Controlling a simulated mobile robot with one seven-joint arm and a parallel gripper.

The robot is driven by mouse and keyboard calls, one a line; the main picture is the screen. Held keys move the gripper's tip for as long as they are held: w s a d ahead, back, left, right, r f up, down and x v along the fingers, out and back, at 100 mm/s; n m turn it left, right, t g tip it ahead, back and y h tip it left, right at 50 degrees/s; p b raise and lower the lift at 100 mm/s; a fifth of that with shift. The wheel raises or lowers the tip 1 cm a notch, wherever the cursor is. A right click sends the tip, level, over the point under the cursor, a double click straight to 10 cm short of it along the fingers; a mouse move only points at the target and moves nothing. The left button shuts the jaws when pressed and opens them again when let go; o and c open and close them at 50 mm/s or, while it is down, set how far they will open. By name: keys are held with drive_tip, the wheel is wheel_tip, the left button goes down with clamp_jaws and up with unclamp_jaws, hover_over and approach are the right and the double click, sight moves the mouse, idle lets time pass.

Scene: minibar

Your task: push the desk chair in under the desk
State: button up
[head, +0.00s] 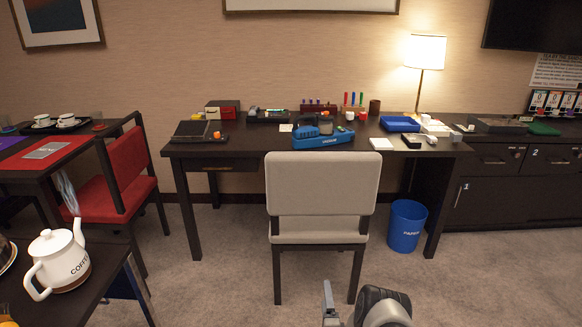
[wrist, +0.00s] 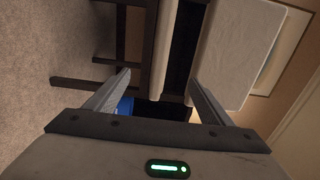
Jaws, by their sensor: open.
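The desk chair (head: 322,186) has a pale grey padded back and seat on a dark frame. It stands in front of the dark desk (head: 240,148), its back towards me, and its backrest overlaps the desk's front edge in the head view. How far the seat reaches under the desktop is hidden. My gripper (head: 328,301) is low at the bottom of the head view, on the near side of the chair. In the wrist view my gripper (wrist: 158,78) is open with nothing between its fingers. The chair back (wrist: 236,52) shows there turned sideways, beyond the fingers.
A blue waste bin (head: 406,226) stands under the desk's right part. A red chair (head: 118,180) and a low table with a coffee pot (head: 60,262) are at left. Dark cabinets (head: 510,185) stand at right.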

drive_tip(key=w+a+r+n+g+y, duration=0.1)
drive_tip(key=w+r+n, duration=0.2)
drive_tip(key=w+r, duration=0.45)
drive_tip(key=w+r+n+g+y, duration=0.1)
drive_tip(key=w+r+n+g, duration=0.2)
drive_tip(key=r, duration=0.8)
wheel_tip(320, 180, up, 17)
drive_tip(key=s+n+g, duration=0.1)
drive_tip(key=s+n, duration=0.1)
drive_tip(key=n, duration=0.2)
drive_tip(key=s+d+r+n+g+h, duration=0.2)
drive_tip(key=s+r+n+g, duration=0.2)
drive_tip(key=s+r, duration=1.35)
drive_tip(key=s+n+g, duration=0.3)
drive_tip(key=s+n, duration=0.1)
drive_tip(key=s, duration=2.5)
wheel_tip(320, 180, up, 28)
drive_tip(key=p, duration=2.8)
drive_tip(key=shift+s+d, duration=0.15)
drive_tip(key=shift+d, duration=0.25)
